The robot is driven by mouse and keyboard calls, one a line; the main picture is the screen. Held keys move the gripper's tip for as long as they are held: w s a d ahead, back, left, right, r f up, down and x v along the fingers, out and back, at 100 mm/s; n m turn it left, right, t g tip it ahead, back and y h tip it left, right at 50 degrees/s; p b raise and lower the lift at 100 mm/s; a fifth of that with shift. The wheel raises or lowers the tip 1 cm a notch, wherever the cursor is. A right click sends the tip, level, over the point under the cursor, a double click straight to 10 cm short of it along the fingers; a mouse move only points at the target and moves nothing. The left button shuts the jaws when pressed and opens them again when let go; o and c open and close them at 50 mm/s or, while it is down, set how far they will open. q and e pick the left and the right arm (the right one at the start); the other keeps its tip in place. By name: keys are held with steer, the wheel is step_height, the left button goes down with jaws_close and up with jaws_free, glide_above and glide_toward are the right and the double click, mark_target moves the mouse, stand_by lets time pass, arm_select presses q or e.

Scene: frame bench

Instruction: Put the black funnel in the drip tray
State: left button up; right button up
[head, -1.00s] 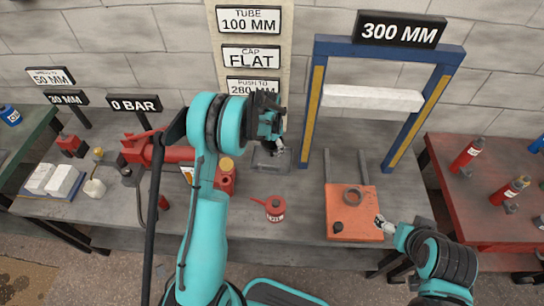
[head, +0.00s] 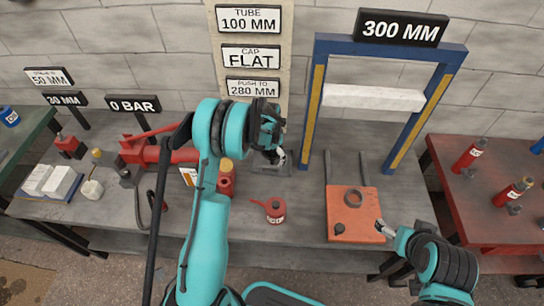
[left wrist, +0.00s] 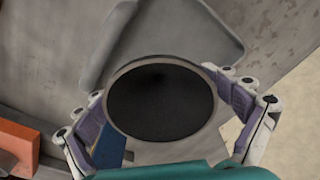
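The black funnel (left wrist: 160,101) shows in the left wrist view as a round dark mouth with a grey rim. My left gripper (left wrist: 165,108) has its fingers against opposite sides of it. In the head view my left gripper (head: 276,150) is over the grey drip tray (head: 284,169) on the bench, and the funnel is hidden by the hand. The tray also shows behind the funnel in the left wrist view (left wrist: 222,30). Whether the funnel touches the tray is not clear. My right gripper (head: 382,228) is at the front right, beside the orange plate; its finger opening is too small to judge.
A red oil can (head: 275,211) stands in front of the tray. A blue press frame (head: 313,105) rises to the tray's right, with the orange plate (head: 346,222) before it. A red pump (head: 160,153) lies left of my left arm.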

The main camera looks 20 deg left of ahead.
arm_select(q)
steer(key=shift+r, duration=0.1)
steer(key=shift+r+p, duration=0.3)
steer(key=shift+r, duration=0.05)
steer(key=s+d+r+t+p, duration=0.1)
steer(key=s+r+p, duration=0.25)
steer(key=r, duration=1.45)
steer(key=s+d+r+n+t, duration=0.2)
steer(key=s+d+r, duration=0.2)
steer(key=s+r, duration=0.4)
steer(key=s+d+r+n+t, duration=0.1)
steer(key=s+d+n+t, duration=0.2)
steer(key=s, duration=1.2)
steer(key=shift+s+r+t, duration=0.2)
steer(key=shift+t, duration=0.1)
